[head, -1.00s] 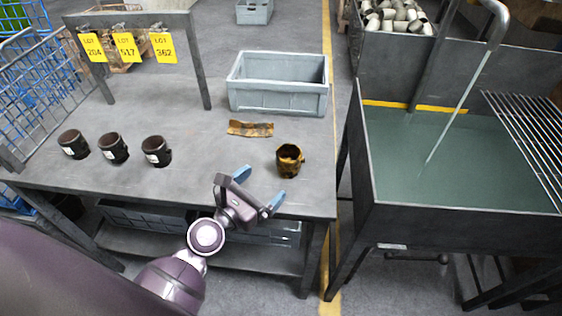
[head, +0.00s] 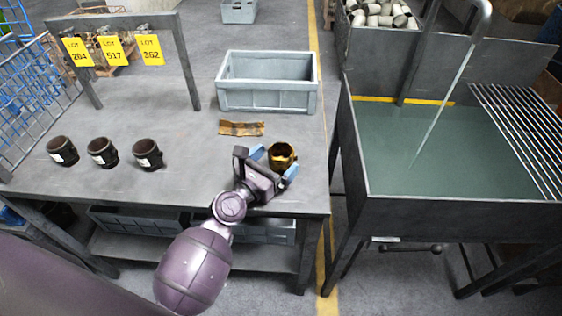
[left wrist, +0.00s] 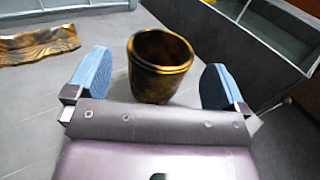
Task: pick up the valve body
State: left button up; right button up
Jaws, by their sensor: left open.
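The valve body, taken to be the brown and gold hollow cylinder (head: 282,155), stands upright on the grey table near its right edge. In the left wrist view the valve body (left wrist: 158,68) sits between the two blue fingers, a little beyond them, with a visible gap on each side. My left gripper (head: 273,162) is open and close to the table, with its fingers pointing at the cylinder. It also shows in the left wrist view (left wrist: 148,82). Part of the cylinder's near side is hidden by the gripper in the head view. My right gripper is not in view.
A brown crumpled strip (head: 241,128) lies behind the gripper. A grey crate (head: 268,97) stands at the table's back. A liquid-filled tank (head: 450,203) stands to the right, across a gap.

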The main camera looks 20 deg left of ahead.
pick_arm(q)
jog(key=shift+x, duration=1.45)
jog(key=c, duration=1.2)
